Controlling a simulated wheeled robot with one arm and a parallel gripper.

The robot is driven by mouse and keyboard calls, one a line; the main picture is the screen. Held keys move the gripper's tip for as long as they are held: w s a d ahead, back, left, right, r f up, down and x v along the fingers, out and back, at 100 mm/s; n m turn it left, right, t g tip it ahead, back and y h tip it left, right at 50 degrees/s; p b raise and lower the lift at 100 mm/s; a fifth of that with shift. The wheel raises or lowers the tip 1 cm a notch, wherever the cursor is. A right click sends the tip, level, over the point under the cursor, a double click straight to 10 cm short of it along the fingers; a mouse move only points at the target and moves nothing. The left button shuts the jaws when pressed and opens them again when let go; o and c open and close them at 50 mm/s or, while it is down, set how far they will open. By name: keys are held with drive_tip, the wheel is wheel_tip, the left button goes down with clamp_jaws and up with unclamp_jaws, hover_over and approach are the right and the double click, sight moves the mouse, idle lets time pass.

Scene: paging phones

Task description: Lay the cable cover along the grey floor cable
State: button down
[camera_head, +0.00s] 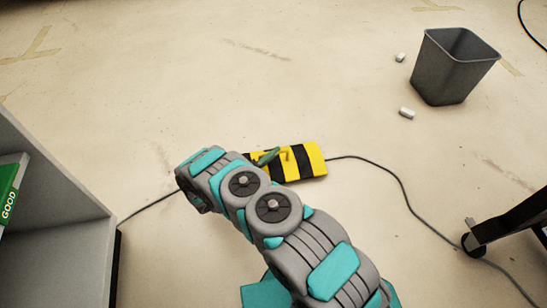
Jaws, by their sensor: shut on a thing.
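The cable cover (309,161) is a short yellow slab with black stripes. It is in the middle of the head view, and my arm hides its left part. A small green piece (268,157) shows at its upper side beside the arm; I cannot tell what it is. The grey floor cable (390,172) comes out at the cover's right end and shows again to the left of my arm. The cover lies roughly in line with it. I cannot tell whether the cover touches the floor. My gripper is hidden behind my arm links.
A grey waste bin (440,85) stands at the upper right, with two small white pieces (407,112) beside it. A grey shelf (60,235) with a green book (10,190) is at the left. A dark leg with a caster (474,243) is at the right. The upper floor is mostly clear.

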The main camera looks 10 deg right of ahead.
drive_tip(key=shift+f, duration=1.05)
drive_tip(key=shift+f, duration=0.1)
drive_tip(key=c, duration=0.8)
unclamp_jaws()
